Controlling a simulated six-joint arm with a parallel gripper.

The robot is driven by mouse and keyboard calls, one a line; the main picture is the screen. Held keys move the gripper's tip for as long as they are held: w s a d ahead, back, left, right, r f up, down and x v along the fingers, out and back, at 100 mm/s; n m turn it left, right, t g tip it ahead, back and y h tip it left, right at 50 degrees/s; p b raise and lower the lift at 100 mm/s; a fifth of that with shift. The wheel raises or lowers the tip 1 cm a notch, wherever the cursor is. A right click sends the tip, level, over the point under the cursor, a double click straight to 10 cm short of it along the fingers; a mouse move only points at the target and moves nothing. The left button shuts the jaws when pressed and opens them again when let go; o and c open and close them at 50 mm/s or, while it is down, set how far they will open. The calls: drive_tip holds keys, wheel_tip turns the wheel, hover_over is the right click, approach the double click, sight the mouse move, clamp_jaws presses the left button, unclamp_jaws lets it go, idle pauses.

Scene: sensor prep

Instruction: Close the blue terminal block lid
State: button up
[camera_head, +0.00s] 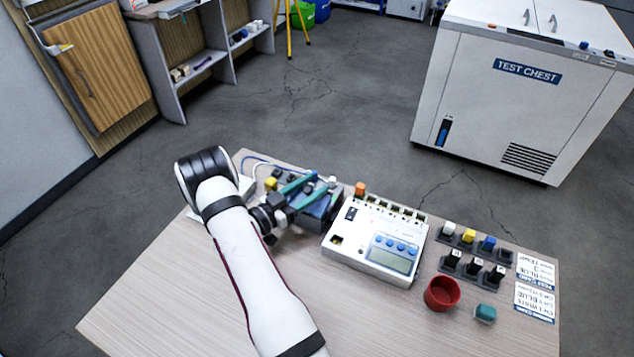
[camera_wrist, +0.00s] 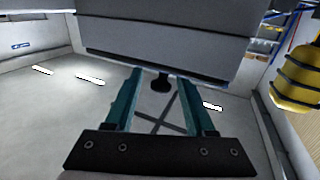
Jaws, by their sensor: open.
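The terminal block (camera_head: 320,212) is a dark blue-grey box left of the white meter unit in the head view. My gripper (camera_head: 303,190) is over it, its teal fingers apart and partly covering it. Whether its lid is up or down cannot be told there. In the wrist view my gripper (camera_wrist: 160,77) is open, with two teal fingers spread and nothing held. A wide grey block (camera_wrist: 165,35) with a dark lower edge fills the top of that view, close to the fingertips; I cannot tell if it is the lid. A small black knob shows between the fingers.
The white meter unit (camera_head: 350,262) with an orange knob stands just right of the block. A red cup (camera_head: 441,293), a teal block (camera_head: 485,313) and rows of coloured buttons (camera_head: 468,237) lie further right. A yellow part (camera_wrist: 297,80) is close on the wrist view's right. The front table is clear.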

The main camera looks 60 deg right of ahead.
drive_tip(key=shift+x, duration=1.1)
drive_tip(key=shift+c, duration=0.3)
clamp_jaws()
